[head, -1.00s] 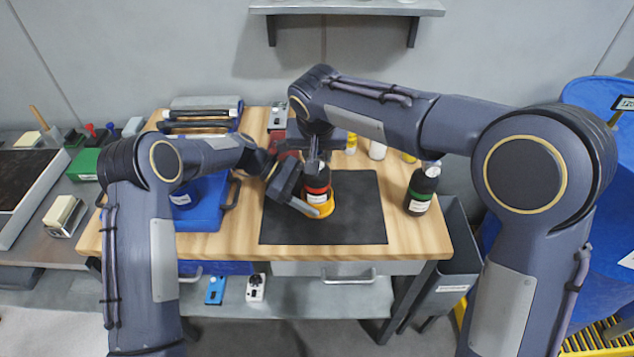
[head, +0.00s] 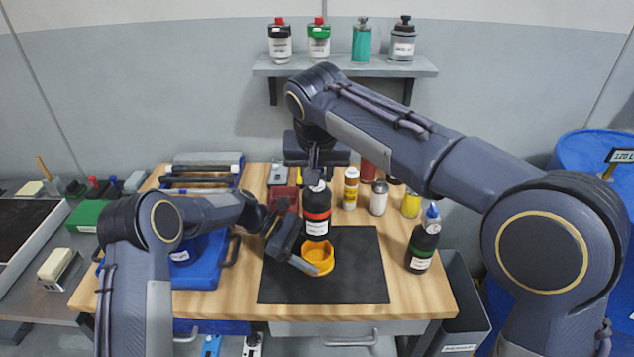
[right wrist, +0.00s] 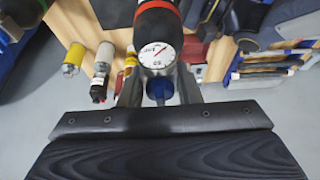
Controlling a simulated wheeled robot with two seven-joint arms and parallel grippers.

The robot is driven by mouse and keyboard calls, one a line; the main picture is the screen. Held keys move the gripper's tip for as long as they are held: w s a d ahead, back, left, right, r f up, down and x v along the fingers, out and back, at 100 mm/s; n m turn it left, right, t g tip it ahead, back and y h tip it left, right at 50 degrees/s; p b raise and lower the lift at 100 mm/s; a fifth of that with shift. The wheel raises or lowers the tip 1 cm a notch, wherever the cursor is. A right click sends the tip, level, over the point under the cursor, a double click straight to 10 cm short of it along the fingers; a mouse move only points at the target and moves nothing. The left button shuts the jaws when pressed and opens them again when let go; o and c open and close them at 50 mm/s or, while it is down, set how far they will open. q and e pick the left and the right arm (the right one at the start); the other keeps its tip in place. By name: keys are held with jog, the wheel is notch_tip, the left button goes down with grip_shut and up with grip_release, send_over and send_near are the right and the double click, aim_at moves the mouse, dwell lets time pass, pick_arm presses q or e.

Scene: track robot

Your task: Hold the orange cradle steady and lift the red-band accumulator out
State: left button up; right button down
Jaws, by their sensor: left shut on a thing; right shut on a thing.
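The red-band accumulator (head: 316,212) is a black cylinder with a red band and a white label. My right gripper (head: 318,178) is shut on its top end and holds it upright above the mat. In the right wrist view the accumulator (right wrist: 156,18) shows its gauge and red ring between the fingers. The orange cradle (head: 318,259) is an open ring on the black mat (head: 350,285), and its inside shows empty. My left gripper (head: 300,258) is shut on the cradle's left side. The accumulator's lower end is at the cradle's far rim in the picture; I cannot tell the exact gap.
A green-band accumulator (head: 423,242) stands right of the mat. Several small bottles and cans, one yellow (head: 411,204), stand behind it. A blue case (head: 205,262) lies to the left. A wall shelf (head: 345,68) holds several canisters. The mat's right part is clear.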

pick_arm(q)
jog(key=o, duration=1.1)
jog(key=shift+o, duration=0.2)
